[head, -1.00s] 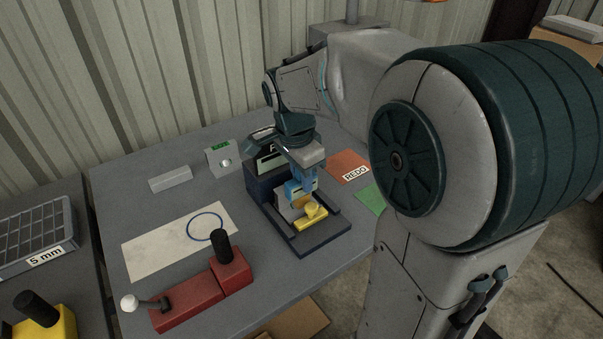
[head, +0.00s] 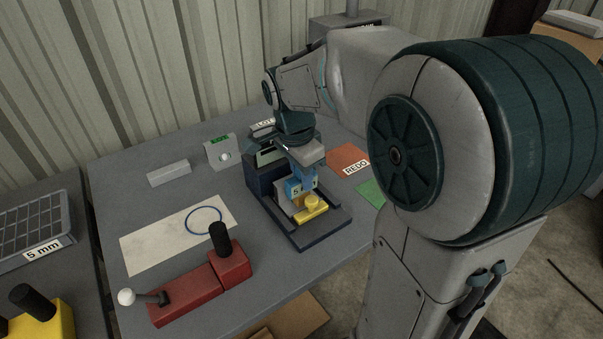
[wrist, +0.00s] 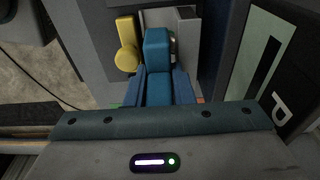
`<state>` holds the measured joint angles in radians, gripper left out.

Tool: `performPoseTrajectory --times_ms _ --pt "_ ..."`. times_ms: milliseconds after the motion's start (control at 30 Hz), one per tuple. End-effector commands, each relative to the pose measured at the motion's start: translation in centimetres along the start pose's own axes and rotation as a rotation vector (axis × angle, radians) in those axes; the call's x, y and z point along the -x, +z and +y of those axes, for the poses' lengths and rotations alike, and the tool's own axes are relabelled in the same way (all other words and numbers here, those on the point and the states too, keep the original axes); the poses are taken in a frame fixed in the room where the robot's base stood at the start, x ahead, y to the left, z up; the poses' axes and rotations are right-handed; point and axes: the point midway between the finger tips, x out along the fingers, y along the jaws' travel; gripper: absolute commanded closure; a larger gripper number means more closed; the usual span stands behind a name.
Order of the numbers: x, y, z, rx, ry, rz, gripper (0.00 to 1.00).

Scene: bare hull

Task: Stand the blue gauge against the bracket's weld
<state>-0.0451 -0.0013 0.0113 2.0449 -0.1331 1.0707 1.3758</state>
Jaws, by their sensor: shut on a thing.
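The blue gauge (head: 294,188), marked 5, is held low in my gripper (head: 307,181) over the dark fixture (head: 321,235) on the bench. In the wrist view my fingers (wrist: 157,86) are shut on the gauge (wrist: 157,48), which points away from the palm. The grey bracket (wrist: 184,28) lies in the fixture, just beyond and right of the gauge in that view. A yellow clamp (head: 312,207) is close in front of the gauge; it also shows in the wrist view (wrist: 126,45). The weld is not clear, and I cannot tell whether the gauge touches the bracket.
A red block with a black knob (head: 190,293) stands at the bench front. A white sheet with a blue ring (head: 150,244), a grey bar (head: 168,173) and a holed grey block (head: 217,155) lie left. An orange REDO card (head: 345,156) and green card (head: 371,192) lie right.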

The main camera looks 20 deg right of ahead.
Motion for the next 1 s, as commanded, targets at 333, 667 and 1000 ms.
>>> performPoseTrajectory --times_ms 333,667,1000 --pt "0.5 -0.1 0.0 0.000 0.000 0.000 1.00" --pt "3.1 -0.4 0.0 0.000 -0.001 0.000 1.00" --pt "5.9 -0.7 0.0 0.000 -0.001 0.000 1.00"
